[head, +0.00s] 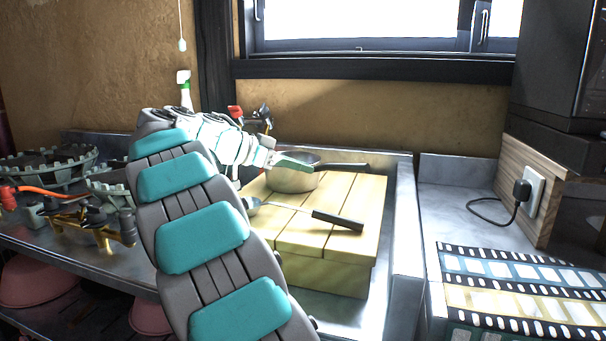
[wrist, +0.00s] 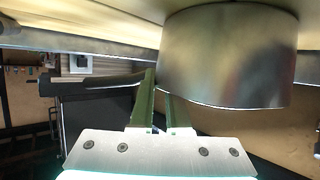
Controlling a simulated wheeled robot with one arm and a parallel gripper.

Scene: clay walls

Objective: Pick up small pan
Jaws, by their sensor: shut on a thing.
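The small pan (head: 291,180) is metal with a dark handle (head: 345,166) pointing right. In the head view it is at the back of a pale yellow wooden block (head: 335,260). I cannot tell whether it rests on the block or is just above it. My gripper (head: 298,163) is at the pan's rim near the handle, its green fingers closed on the pan. In the wrist view the fingers (wrist: 162,105) are beside the pan's wall (wrist: 232,60), and the handle (wrist: 90,87) runs left behind them. The exact contact is partly hidden.
A spoon-like utensil (head: 335,220) with a dark handle lies on the block in front of the pan. The grey counter (head: 455,195) at right has clear room.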

